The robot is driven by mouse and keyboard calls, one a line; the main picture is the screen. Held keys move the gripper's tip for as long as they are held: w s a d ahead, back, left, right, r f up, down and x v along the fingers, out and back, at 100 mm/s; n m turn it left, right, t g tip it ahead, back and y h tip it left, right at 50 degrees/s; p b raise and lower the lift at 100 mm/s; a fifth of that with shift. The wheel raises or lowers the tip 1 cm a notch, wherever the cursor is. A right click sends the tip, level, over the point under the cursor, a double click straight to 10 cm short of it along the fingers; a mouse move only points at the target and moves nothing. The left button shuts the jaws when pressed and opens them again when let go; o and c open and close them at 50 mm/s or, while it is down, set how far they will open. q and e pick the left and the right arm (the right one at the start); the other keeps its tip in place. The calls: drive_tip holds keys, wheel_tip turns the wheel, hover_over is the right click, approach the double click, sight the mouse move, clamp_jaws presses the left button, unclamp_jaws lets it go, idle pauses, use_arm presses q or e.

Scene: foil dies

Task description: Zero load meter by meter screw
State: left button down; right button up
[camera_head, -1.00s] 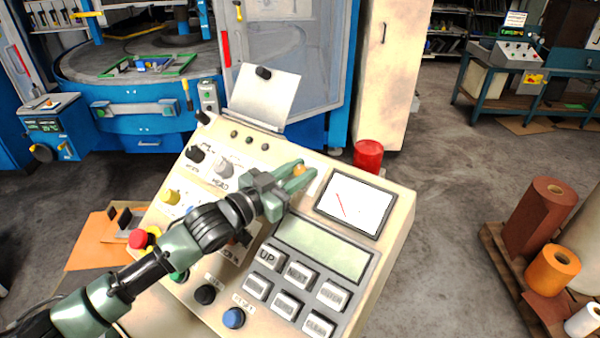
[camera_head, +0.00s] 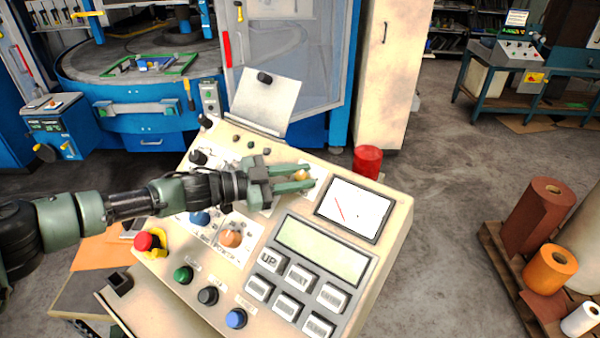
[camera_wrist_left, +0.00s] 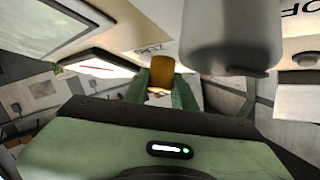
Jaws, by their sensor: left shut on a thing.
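The load meter (camera_head: 354,210) is a white-faced dial in a dark frame at the upper right of the control panel. Its red needle leans to the upper left on the left part of the face. The meter screw (camera_head: 302,175) is a small brass-orange knob just left of the meter. My left gripper (camera_head: 306,181) is shut on it, with a green finger on either side. In the left wrist view the screw (camera_wrist_left: 161,73) stands between the fingertips, and the meter (camera_wrist_left: 97,67) shows at left, steeply foreshortened.
The beige panel (camera_head: 392,230) carries a green display (camera_head: 322,249), several push buttons and a red emergency stop (camera_head: 148,242). A grey knob (camera_wrist_left: 232,38) looms close by my fingers in the wrist view. A red cylinder (camera_head: 367,161) stands behind the meter.

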use_arm(q)
drive_tip(key=shift+r, duration=0.15)
idle(0.3)
drive_tip(key=c, duration=1.1)
unclamp_jaws()
drive_tip(key=shift+c, duration=0.2)
drive_tip(key=b+v, duration=0.2)
drive_tip(key=v, duration=0.5)
drive_tip(key=shift+a+b, duration=0.35)
drive_tip(key=shift+a, duration=0.05)
